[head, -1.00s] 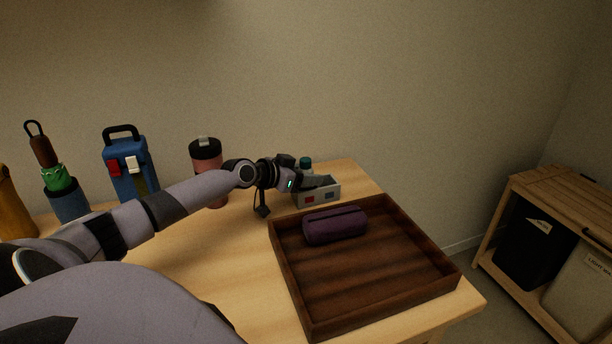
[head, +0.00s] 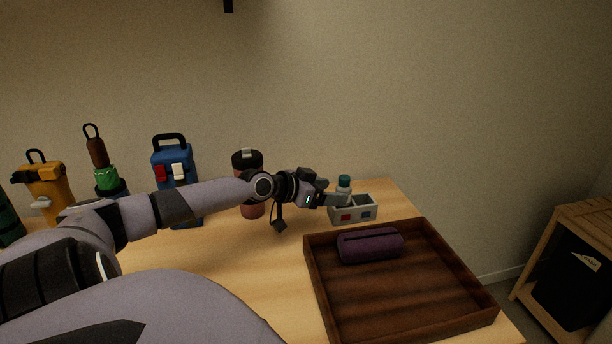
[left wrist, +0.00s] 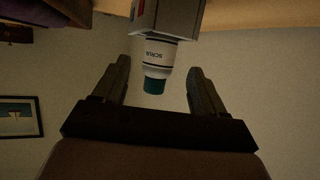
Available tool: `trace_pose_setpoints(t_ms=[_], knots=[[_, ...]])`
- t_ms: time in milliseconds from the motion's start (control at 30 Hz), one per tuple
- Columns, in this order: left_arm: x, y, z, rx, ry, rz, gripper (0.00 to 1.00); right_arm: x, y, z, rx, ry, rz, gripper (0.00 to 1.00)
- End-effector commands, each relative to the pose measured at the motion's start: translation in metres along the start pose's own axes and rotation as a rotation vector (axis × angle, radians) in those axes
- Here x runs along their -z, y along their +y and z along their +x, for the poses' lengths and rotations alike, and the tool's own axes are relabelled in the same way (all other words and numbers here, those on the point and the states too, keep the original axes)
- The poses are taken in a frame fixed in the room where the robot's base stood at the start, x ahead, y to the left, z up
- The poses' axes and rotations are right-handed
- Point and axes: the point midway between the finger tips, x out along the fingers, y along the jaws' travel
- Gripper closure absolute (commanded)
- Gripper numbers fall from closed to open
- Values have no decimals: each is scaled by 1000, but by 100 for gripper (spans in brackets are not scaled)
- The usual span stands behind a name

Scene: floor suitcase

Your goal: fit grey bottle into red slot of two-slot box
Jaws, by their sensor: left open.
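The two-slot box (head: 354,214) is light grey and stands near the table's back right, with a red mark on the left of its front and a blue mark on the right. The grey bottle (head: 344,186) has a teal cap and stands upright at the red-marked left slot; its lower part is hidden. The right slot looks empty. My left gripper (head: 333,200) is beside the bottle. In the left wrist view, the bottle (left wrist: 159,53) comes out of the box (left wrist: 172,17), cap between the spread fingers (left wrist: 160,86), with gaps on both sides. My right gripper is not in view.
A brown wooden tray (head: 320,294) with a purple pouch (head: 370,245) lies in front of the box. A pink tumbler (head: 247,160) stands behind my left arm. A blue container (head: 172,158) and other items stand farther left. A wooden bin cabinet (head: 590,225) is at right.

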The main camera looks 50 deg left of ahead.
Motion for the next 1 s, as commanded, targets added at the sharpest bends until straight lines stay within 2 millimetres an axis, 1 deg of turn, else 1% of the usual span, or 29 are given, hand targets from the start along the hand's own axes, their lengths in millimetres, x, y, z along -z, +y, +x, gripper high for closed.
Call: trace_pose_setpoints(t_ms=[100, 300, 767, 1000], knots=[[0, 2, -11, -4, -4, 4, 29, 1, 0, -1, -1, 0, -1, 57], [-1, 0, -24, 1, -3, 0, 29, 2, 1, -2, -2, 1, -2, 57], [0, 3, -51, -5, -2, -4, 29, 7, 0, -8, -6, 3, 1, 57], [0, 2, -63, -5, -1, -1, 29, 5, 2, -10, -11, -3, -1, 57]])
